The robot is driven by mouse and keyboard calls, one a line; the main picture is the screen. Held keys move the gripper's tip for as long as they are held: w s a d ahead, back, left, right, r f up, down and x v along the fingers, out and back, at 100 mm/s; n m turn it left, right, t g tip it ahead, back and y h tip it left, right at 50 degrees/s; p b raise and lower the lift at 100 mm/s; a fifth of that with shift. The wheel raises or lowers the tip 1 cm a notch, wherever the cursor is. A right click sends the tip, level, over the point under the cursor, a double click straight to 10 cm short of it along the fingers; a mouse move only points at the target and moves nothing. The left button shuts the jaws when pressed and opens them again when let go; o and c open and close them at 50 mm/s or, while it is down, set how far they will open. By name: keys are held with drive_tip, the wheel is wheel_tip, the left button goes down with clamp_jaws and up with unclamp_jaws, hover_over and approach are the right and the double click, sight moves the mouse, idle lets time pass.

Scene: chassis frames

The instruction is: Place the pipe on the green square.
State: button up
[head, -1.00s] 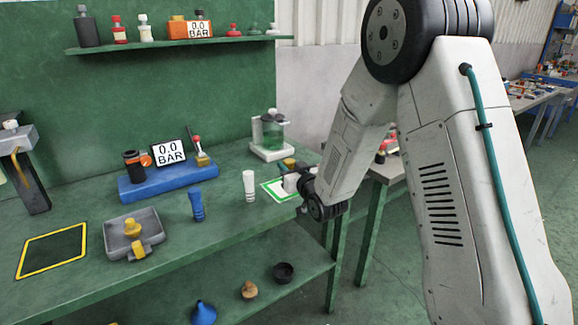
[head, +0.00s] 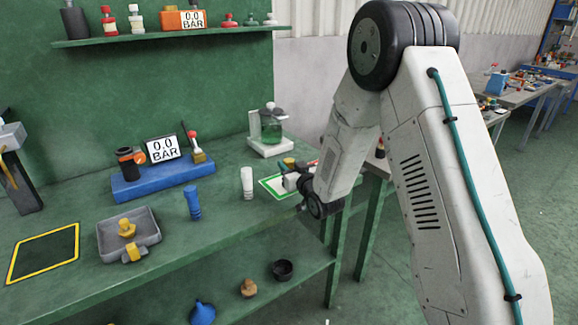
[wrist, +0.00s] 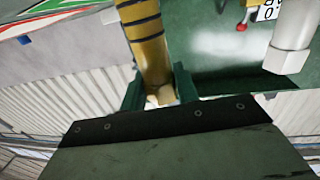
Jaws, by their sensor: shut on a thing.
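My gripper (head: 292,182) is at the right part of the bench, over or beside the green-bordered white square (head: 268,187). In the wrist view its two green fingers (wrist: 158,92) are shut on a yellow pipe (wrist: 148,45) with dark rings. The yellow top of the pipe (head: 289,161) shows just behind my gripper in the head view. My gripper and wrist hide its lower part, so I cannot tell whether it touches the square.
A white pipe (head: 247,183) stands close left of the square, and a blue one (head: 193,203) farther left. A glass-jar device (head: 271,133) stands behind. A grey tray (head: 103,240) and a yellow-bordered dark square (head: 45,252) are at the left.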

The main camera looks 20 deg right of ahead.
drive_tip(key=o, duration=1.1)
drive_tip(key=shift+f, duration=0.1)
drive_tip(key=shift+r, duration=0.2)
drive_tip(key=s+d+r+g+h, duration=0.1)
drive_tip(key=s+r+g, duration=0.4)
drive_tip(key=s, duration=1.1)
drive_tip(key=s+d+r+m+g+h, duration=0.1)
drive_tip(key=s+r+g, duration=0.4)
drive_tip(key=s, duration=1.1)
drive_tip(key=s+d+r+m+g+h, duration=0.1)
drive_tip(key=s+r+g, duration=0.3)
drive_tip(key=s, duration=1.3)
drive_tip(key=shift+r+g, duration=0.2)
drive_tip(key=shift+g, duration=0.45)
drive_tip(key=shift+r+g, duration=0.2)
drive_tip(key=shift+g, duration=0.45)
